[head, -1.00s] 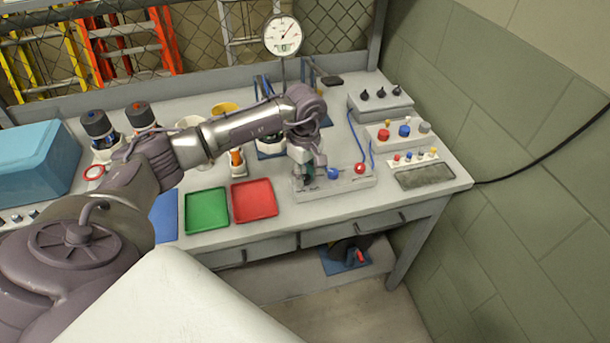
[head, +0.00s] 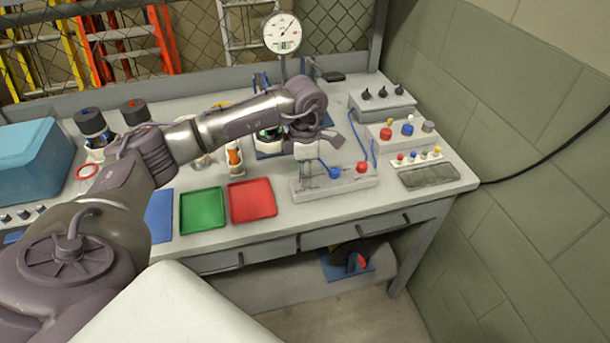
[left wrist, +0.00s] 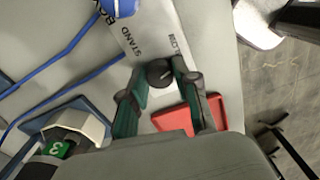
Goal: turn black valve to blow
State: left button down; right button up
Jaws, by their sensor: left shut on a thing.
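The black valve (left wrist: 160,72) is a round dark knob on a pale panel (left wrist: 150,25) in the left wrist view. Lettering beside it includes "STAND"; other words are partly cut off or hard to read. My left gripper (left wrist: 161,70) has its green-padded fingers on either side of the knob and is shut on it. In the head view my left gripper (head: 306,172) points down at the left end of the valve panel (head: 350,186), hiding the black valve. A blue knob (head: 335,172) and a red knob (head: 362,168) stand to its right. My right gripper is not in view.
A red tray (head: 252,201) and a green tray (head: 203,211) lie left of the panel. Boxes with small knobs (head: 382,104) stand at the right, and a dial gauge (head: 282,33) rises behind. Blue tubes (head: 362,135) run behind the panel.

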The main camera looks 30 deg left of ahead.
pick_arm(q)
jog(key=n+b, duration=0.1)
jog(key=n, duration=0.5)
dwell(0.6)
jog(key=c, duration=0.8)
grip_release()
jog(key=shift+c, duration=0.2)
notch_tip(320, 180, up, 12)
